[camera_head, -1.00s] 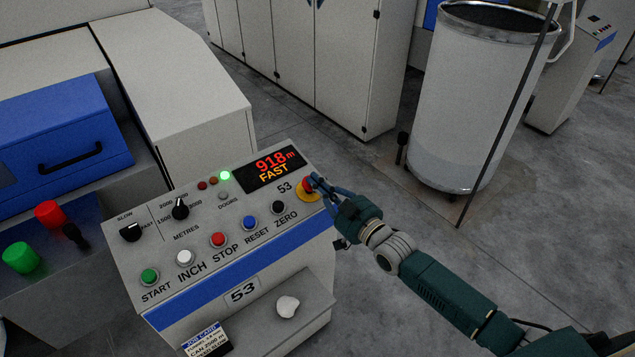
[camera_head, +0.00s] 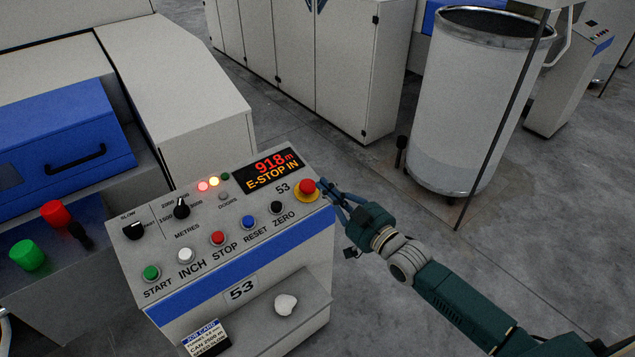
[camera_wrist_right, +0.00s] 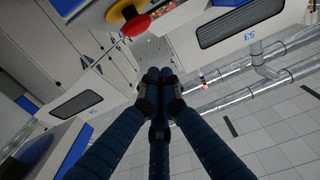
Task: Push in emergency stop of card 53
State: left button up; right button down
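The emergency stop of card 53 is a red mushroom button (camera_head: 307,186) on a yellow base, at the right end of the sloping control panel (camera_head: 200,262). The panel display (camera_head: 270,170) reads 918 m and E-STOP IN. My right gripper (camera_head: 325,189) is just right of the button, seemingly a little apart from it. In the right wrist view its fingertips (camera_wrist_right: 159,76) are together with nothing between them, and the red button (camera_wrist_right: 136,24) shows above them. My left gripper is not in view.
The panel also carries a green START button (camera_head: 151,272), several other buttons and two knobs. A shelf below holds a white lump (camera_head: 286,304) and a job card (camera_head: 205,337). A tall can (camera_head: 470,110) stands behind at the right. Floor right of the panel is clear.

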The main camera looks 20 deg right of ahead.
jog(key=v, duration=0.5)
jog(key=shift+d+b, duration=0.15)
jog(key=shift+b, duration=0.2)
